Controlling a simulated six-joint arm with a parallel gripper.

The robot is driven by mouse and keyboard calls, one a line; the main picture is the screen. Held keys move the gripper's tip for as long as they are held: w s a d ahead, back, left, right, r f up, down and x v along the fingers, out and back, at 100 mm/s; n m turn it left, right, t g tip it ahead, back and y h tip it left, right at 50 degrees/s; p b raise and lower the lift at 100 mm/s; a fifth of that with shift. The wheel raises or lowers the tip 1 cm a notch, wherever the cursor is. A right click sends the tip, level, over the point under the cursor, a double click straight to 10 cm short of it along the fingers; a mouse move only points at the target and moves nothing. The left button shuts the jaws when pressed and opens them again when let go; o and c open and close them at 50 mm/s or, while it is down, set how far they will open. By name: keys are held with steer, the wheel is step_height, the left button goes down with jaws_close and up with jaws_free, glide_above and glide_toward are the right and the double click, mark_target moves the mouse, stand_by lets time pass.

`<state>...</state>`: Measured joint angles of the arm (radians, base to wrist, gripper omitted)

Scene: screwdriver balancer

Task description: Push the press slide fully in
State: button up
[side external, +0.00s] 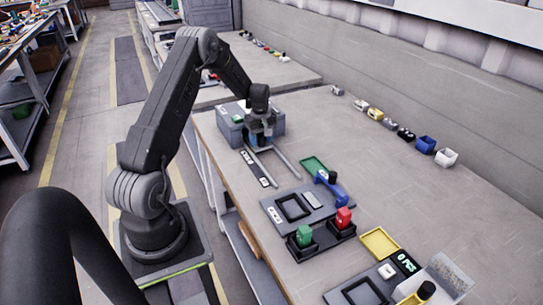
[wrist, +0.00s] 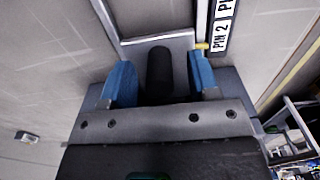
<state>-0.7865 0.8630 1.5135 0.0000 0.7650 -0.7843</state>
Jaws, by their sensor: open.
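The press (side external: 238,122) is a grey block at the back left of the bench. Two pale parallel rails (side external: 286,163) run out from its front. My gripper (side external: 262,138) is low at the press front, over the press end of the rails. In the wrist view my gripper (wrist: 161,82) is open, its blue fingers apart on either side of a dark rounded post. A grey plate (wrist: 147,44) lies between the rails beyond the fingertips and looks like part of the slide. My gripper hides much of the slide, so I cannot tell how far in it sits.
A "PIN 2" label strip (wrist: 222,32) lies beside the rails. Small bins (side external: 426,145) line the back wall.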

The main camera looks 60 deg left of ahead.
mark_target(262, 135)
steer(key=shift+r, duration=3.5)
steer(key=shift+d+r, duration=0.1)
steer(key=shift+r, duration=0.05)
steer(key=s+d+r+m+t+y, duration=0.1)
steer(key=d+r+m, duration=0.3)
steer(key=d+r, duration=0.6)
steer(key=s+d+r+m+t, duration=0.2)
steer(key=d+r+m, duration=0.4)
steer(key=d, duration=0.6)
steer(key=s+d+r+m+t+h, duration=0.1)
steer(key=s+d+r+m+t, duration=0.1)
steer(key=s+d+m, duration=0.6)
steer(key=s+d+r, duration=0.1)
steer(key=s+d, duration=0.6)
steer(key=shift+s+r+t, duration=0.3)
steer(key=shift+s, duration=0.05)
